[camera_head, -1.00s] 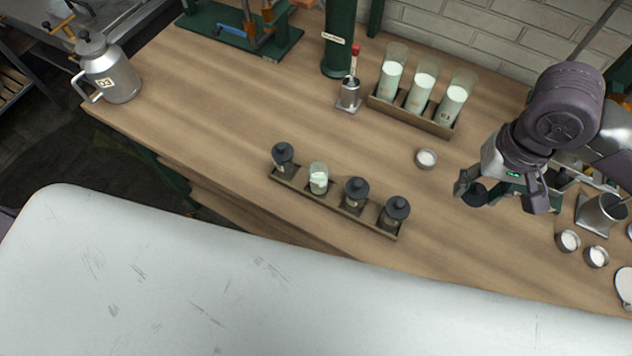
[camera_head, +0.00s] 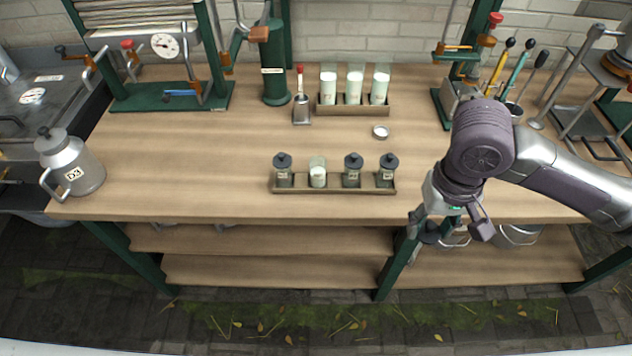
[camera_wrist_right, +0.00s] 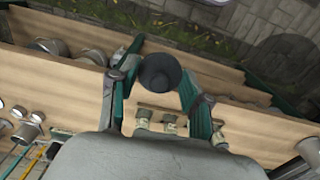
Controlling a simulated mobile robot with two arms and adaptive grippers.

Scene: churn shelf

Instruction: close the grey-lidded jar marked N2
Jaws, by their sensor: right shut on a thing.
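My right gripper (camera_head: 452,230) is shut on a dark grey lid (camera_head: 430,233), held near the bench's front edge, right of the small jar rack. The lid also shows between the fingers in the right wrist view (camera_wrist_right: 160,72). One jar without a lid (camera_head: 318,174), with pale contents, stands in the wooden rack (camera_head: 335,190). Dark-lidded jars stand beside it: one on its left (camera_head: 283,174) and two on its right (camera_head: 352,174) (camera_head: 387,174). The jar markings are too small to read. My left gripper is not in view.
A rack of tall white-filled glasses (camera_head: 354,110) stands behind the jars. A small round dish (camera_head: 380,132) lies between them. A metal can marked D3 (camera_head: 72,165) stands at the left end. The bench between can and rack is clear. A lower shelf (camera_head: 270,270) is underneath.

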